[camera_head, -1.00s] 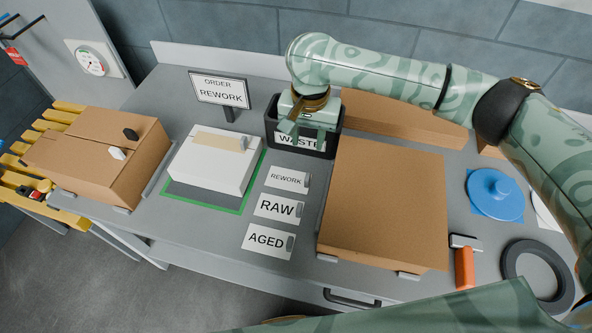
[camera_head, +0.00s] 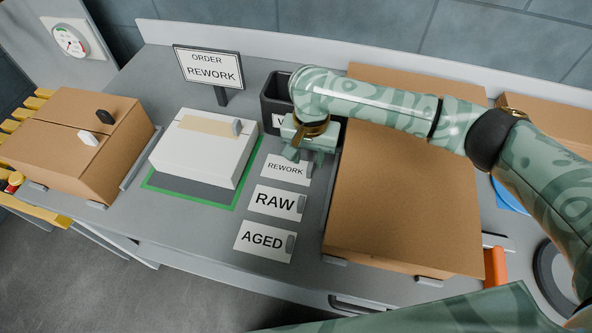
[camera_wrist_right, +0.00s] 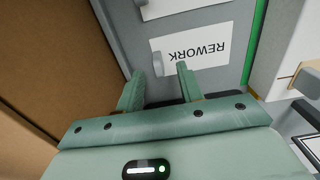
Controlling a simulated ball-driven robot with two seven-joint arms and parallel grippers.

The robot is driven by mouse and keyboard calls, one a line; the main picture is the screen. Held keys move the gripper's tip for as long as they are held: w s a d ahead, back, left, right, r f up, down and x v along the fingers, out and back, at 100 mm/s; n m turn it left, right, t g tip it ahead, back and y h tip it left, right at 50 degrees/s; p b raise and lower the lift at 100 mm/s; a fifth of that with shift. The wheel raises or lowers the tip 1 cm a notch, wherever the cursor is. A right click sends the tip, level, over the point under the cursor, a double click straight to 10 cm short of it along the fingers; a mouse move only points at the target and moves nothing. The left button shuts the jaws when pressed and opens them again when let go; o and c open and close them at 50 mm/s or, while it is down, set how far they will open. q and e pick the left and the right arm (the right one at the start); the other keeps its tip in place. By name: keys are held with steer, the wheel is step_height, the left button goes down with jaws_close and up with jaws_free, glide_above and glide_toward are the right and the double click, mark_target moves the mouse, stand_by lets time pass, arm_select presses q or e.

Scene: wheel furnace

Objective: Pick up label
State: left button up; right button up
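The white REWORK label (camera_head: 285,168) lies on the grey bench, with a small grey grip tab at its right end. The white RAW label (camera_head: 276,202) and AGED label (camera_head: 264,242) lie in a column below it, each with a grip tab. My right gripper (camera_head: 305,156) is just above the REWORK label's tab end. In the right wrist view the REWORK label (camera_wrist_right: 200,52) lies beyond the two fingertips (camera_wrist_right: 161,78), which are spread apart. The tab appears between them, a little ahead. Nothing is held. My left gripper is out of view.
An order sign (camera_head: 209,70) reads REWORK. A white taped box (camera_head: 200,160) stands in a green outline left of the labels. A large cardboard box (camera_head: 395,205) stands close on their right. A dark waste bin (camera_head: 272,98) is behind my gripper. Another carton (camera_head: 70,150) is at left.

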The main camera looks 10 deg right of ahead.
mark_target(310, 167)
steer(key=f+b, duration=0.2)
steer(key=f, duration=0.1)
steer(key=f+b, duration=0.2)
steer(key=shift+w+d+f, duration=0.15)
steer(key=shift+d+f, duration=0.1)
steer(key=shift+r, duration=0.25)
jaws_close()
